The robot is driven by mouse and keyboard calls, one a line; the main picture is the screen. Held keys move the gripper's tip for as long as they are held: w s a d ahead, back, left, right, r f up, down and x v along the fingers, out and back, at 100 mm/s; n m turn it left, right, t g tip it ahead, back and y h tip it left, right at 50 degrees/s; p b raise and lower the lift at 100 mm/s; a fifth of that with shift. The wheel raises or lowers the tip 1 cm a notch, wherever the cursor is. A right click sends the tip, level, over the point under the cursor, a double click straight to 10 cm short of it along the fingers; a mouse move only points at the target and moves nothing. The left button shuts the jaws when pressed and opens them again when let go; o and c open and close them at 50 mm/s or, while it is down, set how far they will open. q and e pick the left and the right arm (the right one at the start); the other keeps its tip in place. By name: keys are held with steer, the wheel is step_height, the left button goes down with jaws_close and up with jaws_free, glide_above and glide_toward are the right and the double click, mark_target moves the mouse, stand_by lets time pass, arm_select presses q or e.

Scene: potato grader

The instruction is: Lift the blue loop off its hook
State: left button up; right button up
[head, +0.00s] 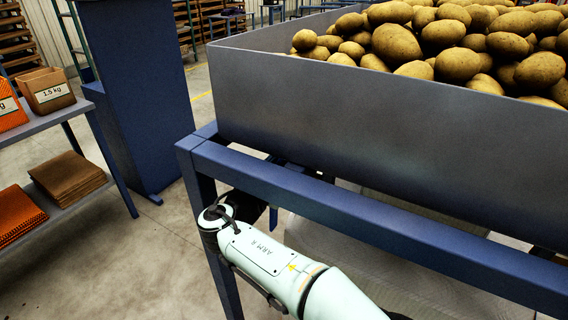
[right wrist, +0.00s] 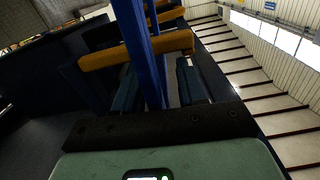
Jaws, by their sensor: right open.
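In the right wrist view, a blue band (right wrist: 134,45), which looks like the blue loop, runs down between the two dark fingers of my right gripper (right wrist: 158,78). The fingers are apart, one on each side of the band, and I cannot tell whether either touches it. A yellow-orange bar (right wrist: 105,56), perhaps part of the hook, crosses at the band; how they meet is unclear. In the head view my right arm reaches under the bin's blue frame, and its gripper is hidden there. My left gripper is in neither view.
A grey bin (head: 330,105) full of potatoes (head: 457,64) stands on a blue frame (head: 300,190) above my right arm. A shelf table (head: 52,118) with bags is at the left, beside a blue column (head: 140,90). Floor between them is clear.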

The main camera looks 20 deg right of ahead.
jaws_close()
steer(key=shift+w+a+n, duration=0.7)
steer(key=shift+w+a, duration=0.05)
steer(key=shift+w, duration=0.05)
jaws_free()
